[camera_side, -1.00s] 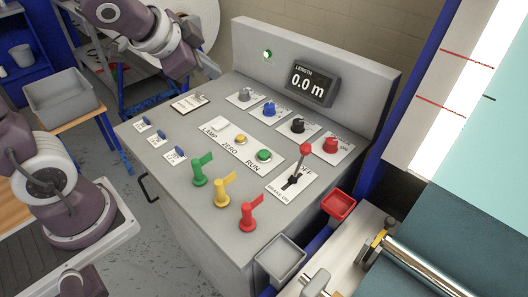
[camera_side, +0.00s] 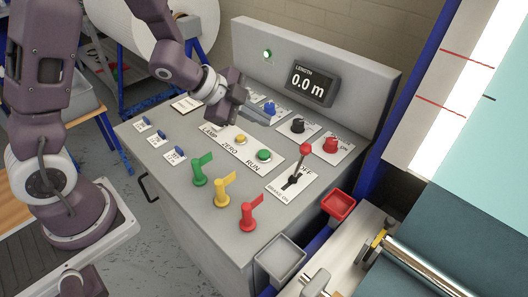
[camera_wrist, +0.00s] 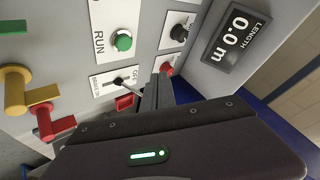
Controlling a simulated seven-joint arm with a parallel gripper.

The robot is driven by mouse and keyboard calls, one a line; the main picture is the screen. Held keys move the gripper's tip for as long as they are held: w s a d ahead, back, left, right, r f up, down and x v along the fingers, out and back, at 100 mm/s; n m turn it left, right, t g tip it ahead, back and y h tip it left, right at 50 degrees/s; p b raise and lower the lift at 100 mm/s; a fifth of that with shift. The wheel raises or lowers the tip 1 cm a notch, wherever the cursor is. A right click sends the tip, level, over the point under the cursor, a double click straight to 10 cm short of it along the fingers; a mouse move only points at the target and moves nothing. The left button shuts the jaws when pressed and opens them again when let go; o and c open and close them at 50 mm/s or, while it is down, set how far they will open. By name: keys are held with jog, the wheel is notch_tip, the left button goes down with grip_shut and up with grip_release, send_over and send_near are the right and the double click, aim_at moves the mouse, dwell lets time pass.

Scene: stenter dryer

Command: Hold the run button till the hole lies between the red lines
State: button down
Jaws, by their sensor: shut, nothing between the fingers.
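The green RUN button (camera_side: 263,155) is on the grey console's sloping top, right of the yellow ZERO button (camera_side: 240,139). RUN also shows in the wrist view (camera_wrist: 122,41). My gripper (camera_side: 264,116) is shut and empty, above the console behind the buttons, near the blue knob (camera_side: 269,108); it is apart from RUN. Its fingers show in the wrist view (camera_wrist: 157,92). Two red lines (camera_side: 440,106) (camera_side: 467,58) mark the pale strip beside the teal cloth (camera_side: 505,130). A short dark mark (camera_side: 489,98) lies at the cloth's edge, level between them; I cannot make out a hole.
The length display (camera_side: 311,86) reads 0.0 m. A red-topped lever (camera_side: 305,150) stands right of RUN, on a plate marked OFF and BRAKE ON. Green (camera_side: 200,169), yellow (camera_side: 222,189) and red (camera_side: 249,214) flag handles stand in front. Black (camera_side: 298,126) and red (camera_side: 331,144) knobs are behind.

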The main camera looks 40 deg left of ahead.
aim_at(260, 154)
notch_tip(260, 154, down, 7)
jog(key=shift+f, duration=0.15)
jog(key=shift+f, duration=0.1)
dwell(2.1)
jog(key=shift+f, duration=0.35)
jog(key=shift+f, duration=0.55)
dwell(1.9)
dwell(0.9)
jog(key=shift+r, duration=1)
jog(key=shift+r, duration=2.5)
